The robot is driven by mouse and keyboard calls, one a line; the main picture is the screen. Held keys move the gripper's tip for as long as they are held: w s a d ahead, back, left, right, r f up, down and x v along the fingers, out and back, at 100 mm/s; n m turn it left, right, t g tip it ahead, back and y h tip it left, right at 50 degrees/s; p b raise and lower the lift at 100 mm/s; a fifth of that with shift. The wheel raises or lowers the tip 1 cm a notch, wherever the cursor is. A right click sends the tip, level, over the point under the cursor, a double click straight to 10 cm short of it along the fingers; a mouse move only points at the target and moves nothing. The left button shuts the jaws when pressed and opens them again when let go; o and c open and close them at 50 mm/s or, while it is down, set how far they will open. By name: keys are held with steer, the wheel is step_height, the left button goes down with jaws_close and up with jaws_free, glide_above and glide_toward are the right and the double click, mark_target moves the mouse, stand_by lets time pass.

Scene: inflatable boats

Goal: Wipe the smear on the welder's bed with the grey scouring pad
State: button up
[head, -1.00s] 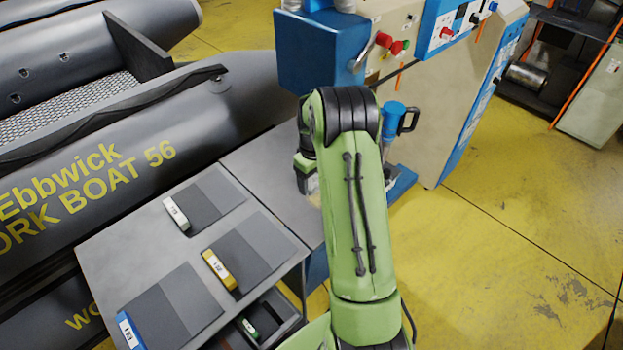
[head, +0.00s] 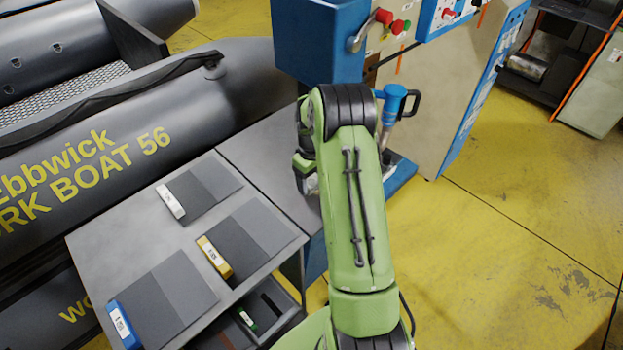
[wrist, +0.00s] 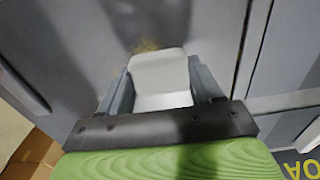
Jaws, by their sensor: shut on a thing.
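The welder's bed (head: 262,150) is a flat grey surface between the boat and the blue-and-beige welder (head: 425,115). My gripper (wrist: 160,75) is shut on a pale grey pad (wrist: 158,72), which sits between its two fingers in the wrist view. A faint brownish-yellow smear (wrist: 146,45) shows on the grey bed just beyond the pad's far edge, partly hidden by it. In the head view my arm covers most of the gripper and the pad, over the right part of the bed. I cannot tell whether the pad touches the bed.
A grey table (head: 120,235) adjoins the bed, with dark sheets carrying white, yellow and blue labelled blocks. An open drawer (head: 262,312) holds a green-labelled item. A blue-topped tool (head: 396,100) stands right of my arm. The grey boat (head: 110,140) lies left.

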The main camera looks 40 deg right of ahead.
steer(key=shift+f+b, duration=0.8)
steer(key=shift+f, duration=0.25)
